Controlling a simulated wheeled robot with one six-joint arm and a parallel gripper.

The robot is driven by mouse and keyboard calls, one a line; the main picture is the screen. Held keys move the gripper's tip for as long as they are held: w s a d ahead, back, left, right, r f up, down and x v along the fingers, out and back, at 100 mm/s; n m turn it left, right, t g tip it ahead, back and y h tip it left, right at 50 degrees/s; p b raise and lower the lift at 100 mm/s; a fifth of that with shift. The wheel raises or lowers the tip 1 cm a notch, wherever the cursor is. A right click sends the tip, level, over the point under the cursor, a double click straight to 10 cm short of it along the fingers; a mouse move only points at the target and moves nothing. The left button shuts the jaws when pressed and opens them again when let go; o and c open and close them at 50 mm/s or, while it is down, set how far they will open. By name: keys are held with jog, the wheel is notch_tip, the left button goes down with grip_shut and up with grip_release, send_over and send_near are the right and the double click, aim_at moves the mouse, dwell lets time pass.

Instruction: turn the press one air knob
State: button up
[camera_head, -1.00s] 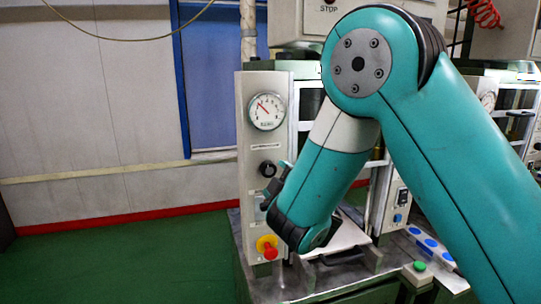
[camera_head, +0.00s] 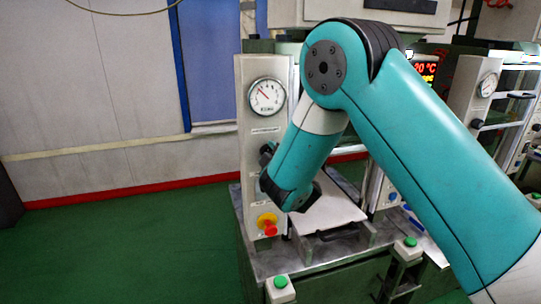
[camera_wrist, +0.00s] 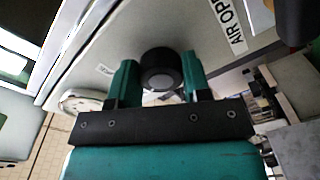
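The black round air knob (camera_head: 266,150) is on the pale front panel of the left press (camera_head: 249,187), below a white dial gauge (camera_head: 266,96). In the wrist view the knob (camera_wrist: 161,67) faces me between the two green fingers of my gripper (camera_wrist: 159,62). The fingers are apart, one on each side of the knob, with narrow gaps seeming to show. I cannot tell whether either finger touches it. In the head view my gripper is mostly hidden by my teal arm.
A red emergency button (camera_head: 269,229) on a yellow base is below the knob. A flat pale plate (camera_head: 330,213) lies on the press bed to the right. Green push buttons (camera_head: 281,282) stand at the front. Green floor is open to the left.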

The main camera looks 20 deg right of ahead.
jog(key=shift+f+b, duration=0.1)
jog(key=shift+b, duration=0.35)
jog(key=shift+f+m+b, duration=0.15)
jog(key=shift+m+b, duration=0.55)
jog(key=shift+b, duration=0.15)
jog(key=m+b, duration=0.4)
jog(key=b, duration=0.2)
jog(key=shift+f, duration=0.2)
jog(key=m+b, duration=0.2)
jog(key=b, duration=0.2)
jog(key=shift+a, duration=0.1)
jog(key=shift+r+m+b, duration=0.2)
jog(key=shift+m+b, duration=0.5)
jog(key=shift+b, duration=0.3)
jog(key=shift+r, duration=0.15)
jog(key=o, duration=0.9)
